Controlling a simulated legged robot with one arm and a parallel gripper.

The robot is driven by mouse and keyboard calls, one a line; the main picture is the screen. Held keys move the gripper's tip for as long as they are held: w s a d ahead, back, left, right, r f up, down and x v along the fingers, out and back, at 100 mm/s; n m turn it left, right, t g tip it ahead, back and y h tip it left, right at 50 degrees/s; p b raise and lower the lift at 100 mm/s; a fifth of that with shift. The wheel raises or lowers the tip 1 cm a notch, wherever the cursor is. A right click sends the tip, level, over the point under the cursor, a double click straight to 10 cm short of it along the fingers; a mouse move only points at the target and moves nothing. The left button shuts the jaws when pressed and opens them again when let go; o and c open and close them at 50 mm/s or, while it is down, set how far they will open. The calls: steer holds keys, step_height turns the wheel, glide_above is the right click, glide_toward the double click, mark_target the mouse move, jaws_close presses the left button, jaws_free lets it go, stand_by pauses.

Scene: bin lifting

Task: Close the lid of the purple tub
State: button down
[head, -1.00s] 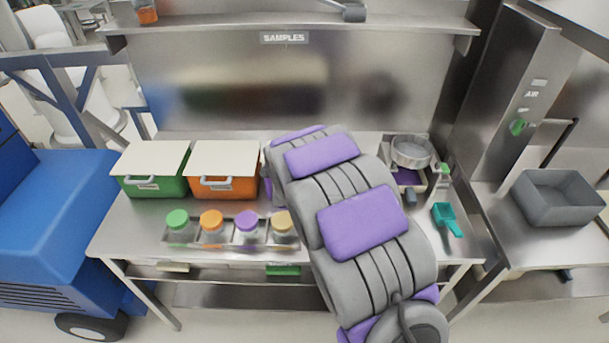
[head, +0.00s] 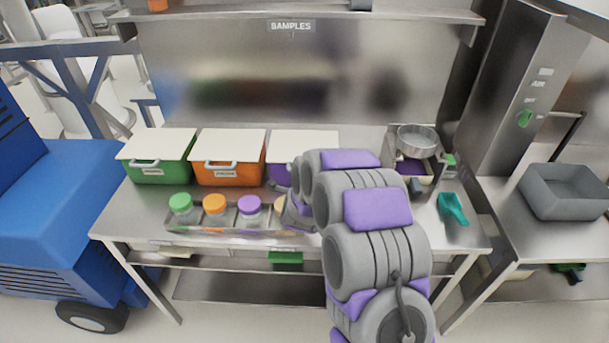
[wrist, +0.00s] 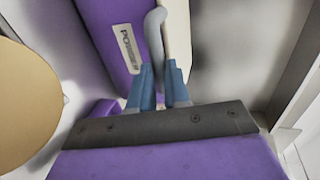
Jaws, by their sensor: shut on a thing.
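The purple tub (head: 280,174) stands at the right end of the tub row, partly hidden behind my arm. Its cream lid (head: 304,143) lies flat across the top, much like the neighbouring lids. In the wrist view the tub's purple front (wrist: 108,35) carries a white label, and a grey handle (wrist: 154,35) stands out beside the lid edge. My gripper (wrist: 159,72) has its blue fingers shut on this handle. In the head view the fingers are hidden by my arm.
The green tub (head: 160,173) and orange tub (head: 230,173) stand to the left with flat lids. A rack of several jars (head: 232,225) sits in front; a tan jar lid (wrist: 25,105) is close by in the wrist view. A teal scoop (head: 452,208) lies right.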

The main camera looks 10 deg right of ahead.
steer(key=shift+s+a+f, duration=0.1)
steer(key=shift+s+f, duration=0.15)
steer(key=shift+f, duration=0.3)
steer(key=c, duration=1.2)
jaws_free()
steer(key=shift+f, duration=0.1)
steer(key=shift+o, duration=0.5)
steer(key=shift+w, duration=0.15)
steer(key=shift+a, duration=0.1)
steer(key=shift+w+r, duration=0.1)
steer(key=shift+r, duration=0.15)
